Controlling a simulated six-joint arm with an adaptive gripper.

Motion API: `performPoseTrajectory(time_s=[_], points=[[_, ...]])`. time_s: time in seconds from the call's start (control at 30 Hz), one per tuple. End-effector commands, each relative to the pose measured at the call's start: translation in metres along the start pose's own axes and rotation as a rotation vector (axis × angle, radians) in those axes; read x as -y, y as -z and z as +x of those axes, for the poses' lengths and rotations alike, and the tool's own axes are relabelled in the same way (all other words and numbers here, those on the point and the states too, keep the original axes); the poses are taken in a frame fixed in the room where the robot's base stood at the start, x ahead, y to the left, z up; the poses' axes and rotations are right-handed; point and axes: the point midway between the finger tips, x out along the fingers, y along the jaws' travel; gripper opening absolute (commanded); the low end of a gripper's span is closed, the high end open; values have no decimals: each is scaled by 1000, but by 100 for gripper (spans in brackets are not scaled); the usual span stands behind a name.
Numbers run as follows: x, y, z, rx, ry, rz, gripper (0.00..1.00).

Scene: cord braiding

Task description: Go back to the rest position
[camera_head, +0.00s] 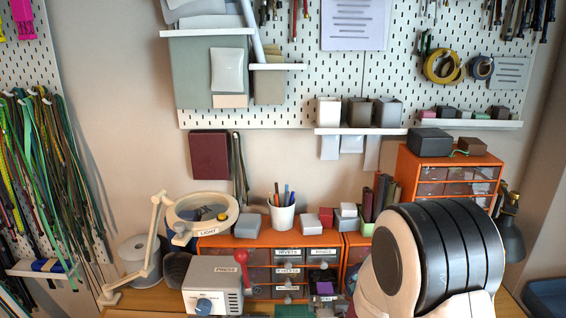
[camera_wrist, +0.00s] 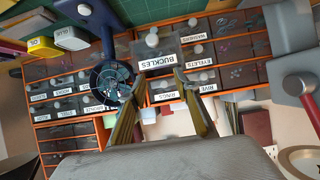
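My gripper (camera_wrist: 157,85) shows in the wrist view as two dark and yellowish fingers, spread apart with nothing seen held between them. In that view a drawer labelled BUCKLES (camera_wrist: 158,62), with a pale knob, lies beyond the fingertips and looks pulled out from its row. I cannot tell whether a fingertip touches it. In the head view, a large white and black ringed part of my arm fills the lower right, and my fingers are not visible there.
An orange drawer cabinet (camera_head: 240,241) stands on the wooden bench, behind a grey machine with a red lever (camera_head: 241,257). A magnifier lamp (camera_head: 203,210) stands at left. In the wrist view a blue round tool (camera_wrist: 96,17) is close to the left finger. Cords (camera_head: 40,150) hang far left.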

Motion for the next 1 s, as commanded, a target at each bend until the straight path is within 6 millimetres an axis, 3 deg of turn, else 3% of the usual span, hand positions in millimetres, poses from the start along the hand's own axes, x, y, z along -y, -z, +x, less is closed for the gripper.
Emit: performPoseTrajectory(time_s=[0.2, 0.4, 0.7, 1.0], points=[[3, -52, -7, 197, 13, -5, 32], [5, -82, -28, 356, 25, -8, 32], [5, -99, -74, 542, 40, -13, 32], [1, -97, -134, 688, 49, -18, 32]])
